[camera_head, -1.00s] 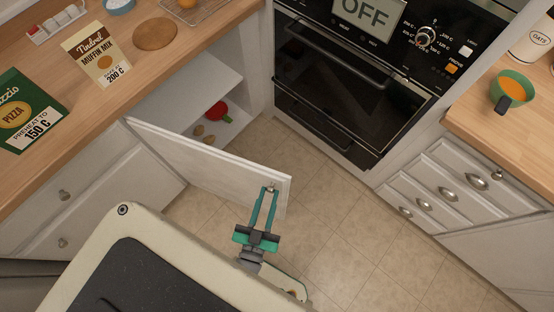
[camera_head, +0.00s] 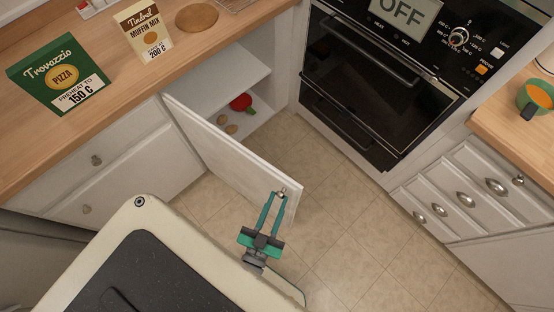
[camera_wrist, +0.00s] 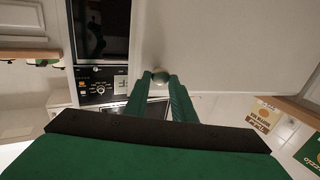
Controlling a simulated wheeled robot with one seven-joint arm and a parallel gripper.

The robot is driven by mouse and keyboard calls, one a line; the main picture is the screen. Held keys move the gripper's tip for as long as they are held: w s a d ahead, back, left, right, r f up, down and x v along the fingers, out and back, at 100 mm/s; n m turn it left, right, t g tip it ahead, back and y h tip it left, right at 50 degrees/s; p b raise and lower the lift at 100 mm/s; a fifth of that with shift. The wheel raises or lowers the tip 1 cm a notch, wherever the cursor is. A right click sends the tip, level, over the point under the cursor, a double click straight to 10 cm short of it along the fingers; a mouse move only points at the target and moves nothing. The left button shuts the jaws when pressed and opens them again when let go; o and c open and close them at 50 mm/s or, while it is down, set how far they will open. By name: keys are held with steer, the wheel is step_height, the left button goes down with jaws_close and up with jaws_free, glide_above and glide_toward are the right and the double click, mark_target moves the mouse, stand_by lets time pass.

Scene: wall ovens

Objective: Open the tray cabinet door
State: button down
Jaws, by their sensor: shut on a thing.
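The cabinet door (camera_head: 228,152) is white and stands well open, swung out from the counter front on its left-hand edge. In the wrist view the door panel (camera_wrist: 235,45) fills the upper right. My gripper (camera_head: 280,194) is shut on the small round door knob near the door's free upper corner. The knob (camera_wrist: 160,76) also shows between the green fingertips in the wrist view. Behind the door the cabinet interior (camera_head: 232,75) is visible, with a shelf, a red item (camera_head: 241,102) and small brown items below it.
The wall oven (camera_head: 375,75), its display reading OFF, stands right of the open cabinet. Tiled floor (camera_head: 340,225) is clear between the door and the right-hand drawers (camera_head: 465,200). Pizza (camera_head: 60,75) and muffin mix (camera_head: 144,28) packages stand on the left counter.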

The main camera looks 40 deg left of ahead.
steer(key=shift+s+a+f+y, duration=0.15)
steer(key=shift+a+y, duration=0.15)
steer(key=shift+a, duration=0.5)
steer(key=c, duration=1.6)
jaws_free()
steer(key=shift+o, duration=0.4)
steer(key=shift+d, duration=0.1)
steer(key=shift+d, duration=0.25)
steer(key=v, duration=1)
steer(key=shift+s, duration=0.3)
